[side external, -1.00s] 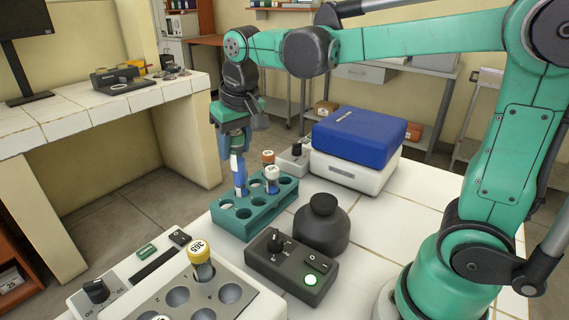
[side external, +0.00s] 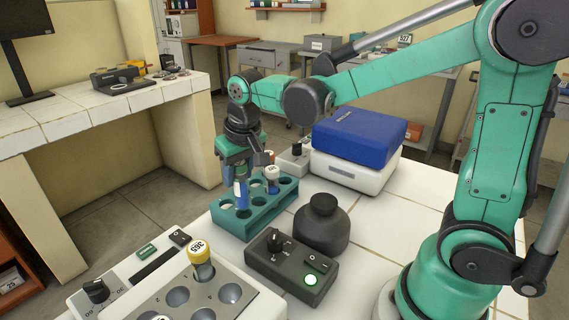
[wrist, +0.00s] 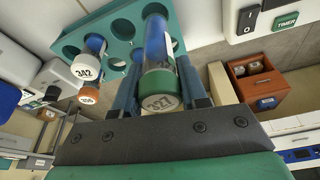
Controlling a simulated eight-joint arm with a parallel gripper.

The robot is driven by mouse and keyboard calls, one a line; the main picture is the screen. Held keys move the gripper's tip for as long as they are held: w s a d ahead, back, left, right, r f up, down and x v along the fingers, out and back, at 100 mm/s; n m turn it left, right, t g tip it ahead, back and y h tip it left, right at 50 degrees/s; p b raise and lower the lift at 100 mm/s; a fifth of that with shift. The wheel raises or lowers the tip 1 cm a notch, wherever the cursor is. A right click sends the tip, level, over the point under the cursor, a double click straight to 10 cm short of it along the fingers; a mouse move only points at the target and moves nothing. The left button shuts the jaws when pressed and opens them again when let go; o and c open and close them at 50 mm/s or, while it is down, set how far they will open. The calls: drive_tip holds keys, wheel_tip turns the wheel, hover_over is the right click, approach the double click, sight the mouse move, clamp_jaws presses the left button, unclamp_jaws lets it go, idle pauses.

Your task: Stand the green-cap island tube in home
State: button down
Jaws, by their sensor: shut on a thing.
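The green-cap tube, labelled 327 (wrist: 160,88), has blue contents and is between the fingers of my gripper (wrist: 160,100). In the side view the tube (side external: 241,193) is roughly upright, its lower end at a hole of the teal rack (side external: 234,226). I cannot tell how deep it sits. My gripper (side external: 240,172) is shut on the tube just above the rack and hides its cap in the side view. The rack also shows in the wrist view (wrist: 98,40), with several empty holes.
A white-cap tube, 342 (wrist: 87,66), and an orange-cap tube (wrist: 88,93) stand in the rack close to my gripper. A dark bottle (side external: 321,228) and a black control box (side external: 290,270) stand right of the rack. A yellow-cap tube (side external: 201,253) sits in the grey well block (side external: 205,292) in front.

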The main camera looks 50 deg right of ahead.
sight(241, 197)
drive_tip(key=shift+f, duration=0.35)
drive_tip(key=shift+f, duration=0.85)
drive_tip(key=shift+f, duration=0.1)
drive_tip(key=shift+f, duration=1.55)
drive_tip(key=shift+c, duration=0.3)
unclamp_jaws()
